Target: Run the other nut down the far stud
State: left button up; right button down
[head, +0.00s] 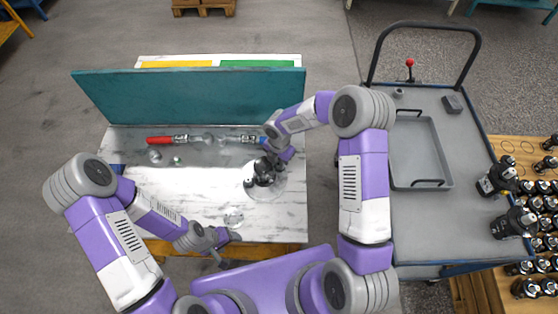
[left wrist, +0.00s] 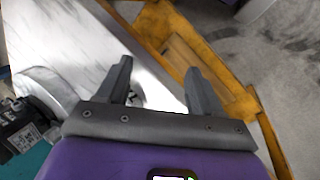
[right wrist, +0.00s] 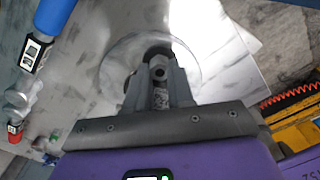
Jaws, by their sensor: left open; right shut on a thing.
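The dark hydraulic motor (head: 262,172) stands on a round pale plate (head: 277,189) on the right half of the white bench. My right gripper (head: 272,160) reaches down onto it from behind. In the right wrist view its fingers (right wrist: 162,82) are closed on a small dark round part with a hole, seemingly the nut, over the plate (right wrist: 113,68). The stud and its thread are hidden by the fingers. My left gripper (left wrist: 160,80) is open and empty by the front edge of the bench, apart from the motor, whose black body shows in the left wrist view (left wrist: 18,128).
Small metal pieces (head: 177,160) lie at left and near the front (head: 233,217). A cart with a grey tray (head: 420,185) stands at right.

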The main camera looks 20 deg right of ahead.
jog(key=shift+m, duration=0.3)
jog(key=c, duration=1.2)
grip_release()
jog(key=shift+b, duration=0.3)
jog(key=shift+f, duration=0.1)
jog(key=shift+d+n, duration=0.1)
jog(key=shift+n, duration=0.3)
